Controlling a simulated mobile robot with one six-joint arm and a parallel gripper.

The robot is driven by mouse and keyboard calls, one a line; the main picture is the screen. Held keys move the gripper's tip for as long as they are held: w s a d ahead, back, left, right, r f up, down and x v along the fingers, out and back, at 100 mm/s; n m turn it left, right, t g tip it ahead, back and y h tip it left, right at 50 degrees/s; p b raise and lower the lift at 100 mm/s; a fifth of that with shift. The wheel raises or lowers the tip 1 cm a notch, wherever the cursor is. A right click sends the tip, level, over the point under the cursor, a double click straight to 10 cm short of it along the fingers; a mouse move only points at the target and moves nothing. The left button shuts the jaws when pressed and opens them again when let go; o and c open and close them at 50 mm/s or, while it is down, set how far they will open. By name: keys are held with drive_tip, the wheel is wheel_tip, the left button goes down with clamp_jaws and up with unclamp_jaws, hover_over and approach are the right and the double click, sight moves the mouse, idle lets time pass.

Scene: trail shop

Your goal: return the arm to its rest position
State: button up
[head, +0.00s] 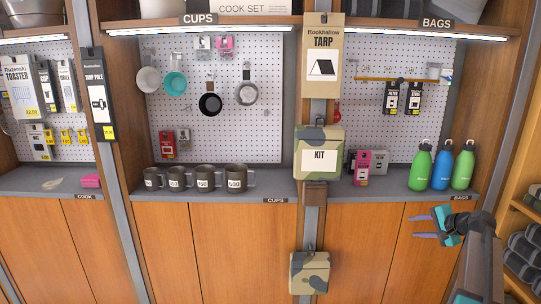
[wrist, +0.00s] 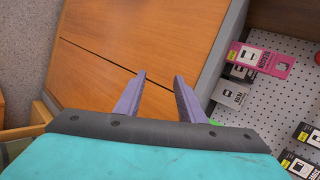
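My gripper (head: 425,223) is at the lower right in the head view, in front of the wooden cabinet doors below the bags shelf. Its two purple fingers are apart with nothing between them. In the wrist view my gripper (wrist: 158,95) also shows open and empty, with an orange wooden door (wrist: 110,35) beyond the fingers. My arm reaches in from the lower right edge of the head view.
Green and blue bottles (head: 441,168) stand on the shelf above my gripper. A camouflage kit pouch (head: 319,136) hangs on the post to the left. Several dark mugs (head: 206,178) stand further left. A wooden rack (head: 519,205) is at the right edge.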

drive_tip(key=s+a+f+n+g+y, duration=0.1)
drive_tip(key=s+a+f+n+g, duration=0.1)
drive_tip(key=a+f, duration=0.7)
drive_tip(key=s+a+f+n+g, duration=0.1)
drive_tip(key=s+a+f+g, duration=0.1)
drive_tip(key=a+f, duration=0.7)
drive_tip(key=s+a+f+n+g, duration=0.2)
drive_tip(key=s+a+f, duration=0.35)
drive_tip(key=f, duration=0.35)
drive_tip(key=s+a+f+n+g, duration=0.1)
drive_tip(key=s+a+f+g, duration=0.1)
drive_tip(key=s+a+f, duration=0.35)
drive_tip(key=s+a+f+n+g+p, duration=0.1)
drive_tip(key=s+a+f+n+g, duration=0.1)
drive_tip(key=s+a+f, duration=0.4)
drive_tip(key=s+a+f+n+g, duration=0.2)
drive_tip(key=s+a+f, duration=0.2)
drive_tip(key=s+f, duration=0.35)
drive_tip(key=s+a+f+n+g+h, duration=0.1)
drive_tip(key=s+f+n+g, duration=0.1)
drive_tip(key=s, duration=0.7)
drive_tip(key=s+a+f+n+g+h, duration=0.2)
drive_tip(key=s, duration=0.8)
drive_tip(key=shift+s+f+n+h, duration=0.25)
drive_tip(key=shift+f+n+h, duration=0.05)
drive_tip(key=shift+f, duration=0.1)
